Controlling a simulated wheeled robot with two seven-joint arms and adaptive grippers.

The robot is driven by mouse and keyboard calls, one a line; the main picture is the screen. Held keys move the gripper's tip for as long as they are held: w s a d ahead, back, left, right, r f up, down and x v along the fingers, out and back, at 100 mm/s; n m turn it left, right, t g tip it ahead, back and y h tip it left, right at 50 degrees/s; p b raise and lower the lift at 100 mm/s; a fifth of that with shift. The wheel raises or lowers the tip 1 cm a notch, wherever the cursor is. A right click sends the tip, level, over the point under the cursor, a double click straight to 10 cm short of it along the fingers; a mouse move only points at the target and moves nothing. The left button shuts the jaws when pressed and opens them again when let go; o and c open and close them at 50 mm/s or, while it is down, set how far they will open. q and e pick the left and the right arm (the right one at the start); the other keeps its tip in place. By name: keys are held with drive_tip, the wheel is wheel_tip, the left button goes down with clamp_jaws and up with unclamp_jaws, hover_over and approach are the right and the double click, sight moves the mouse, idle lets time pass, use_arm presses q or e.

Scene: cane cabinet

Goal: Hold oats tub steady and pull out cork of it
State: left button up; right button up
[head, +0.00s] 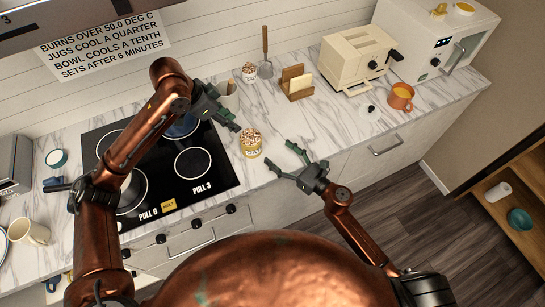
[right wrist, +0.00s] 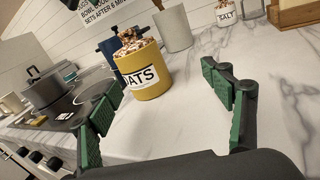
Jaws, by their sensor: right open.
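The oats tub (head: 251,150) is a small yellow tub with a white label, upright on the marble counter just right of the hob. Its brown and white speckled cork (right wrist: 138,44) sits in the top, with a knob above it. In the right wrist view the tub (right wrist: 150,82) stands beyond and between the open fingers, apart from them. My right gripper (head: 279,154) is open and empty, to the right of the tub and pointing at it. My left gripper (head: 230,109) looks open, above the counter up and left of the tub, not touching it.
The black hob (head: 160,160) with a blue pot (head: 182,126) is on the left. A pale container (head: 229,96) stands behind the left gripper. A salt jar (head: 249,72), wooden holder (head: 296,84), toaster (head: 357,60) and orange mug (head: 400,95) stand further right. Counter right of the tub is mostly clear.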

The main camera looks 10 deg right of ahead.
sight(259, 148)
drive_tip(key=a+n, duration=0.1)
drive_tip(key=s+a, duration=0.1)
drive_tip(key=shift+a+n+g+y, duration=0.3)
drive_tip(key=shift+a+n, duration=0.1)
drive_tip(key=shift+w+a, duration=0.15)
drive_tip(key=shift+a, duration=0.2)
drive_tip(key=shift+x, duration=3.6)
